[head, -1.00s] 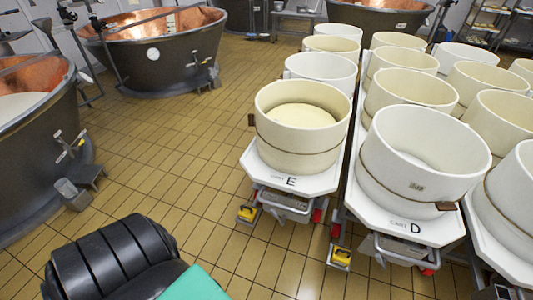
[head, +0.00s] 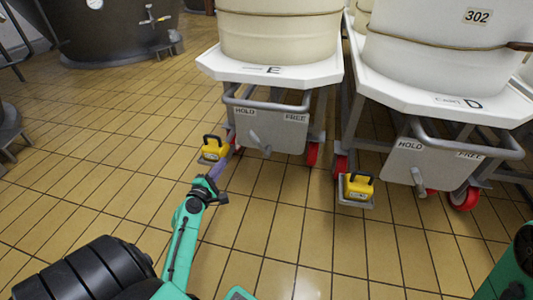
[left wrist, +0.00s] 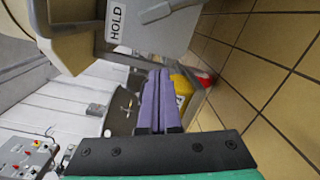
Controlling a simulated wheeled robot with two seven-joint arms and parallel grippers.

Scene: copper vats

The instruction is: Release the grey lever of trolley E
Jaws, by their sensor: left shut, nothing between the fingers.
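Trolley E (head: 280,68) carries a cream vat. A grey plate (head: 285,135) under its front is marked HOLD at left and FREE at right. The grey lever (head: 259,142) hangs on this plate, left of its middle, tilted down to the right. In the left wrist view, the HOLD plate (left wrist: 137,40) and part of the grey lever (left wrist: 165,10) show at the top. My left gripper (head: 218,170), with purple fingers (left wrist: 156,100), is shut and empty. It is below and left of the lever, apart from it. My right gripper is out of view.
A yellow block with a black handle (head: 214,150) stands close to my left gripper. Trolley D (head: 450,104) stands at right with a similar plate and another yellow block (head: 358,186). A grey bar (head: 268,106) crosses in front of E's plate.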

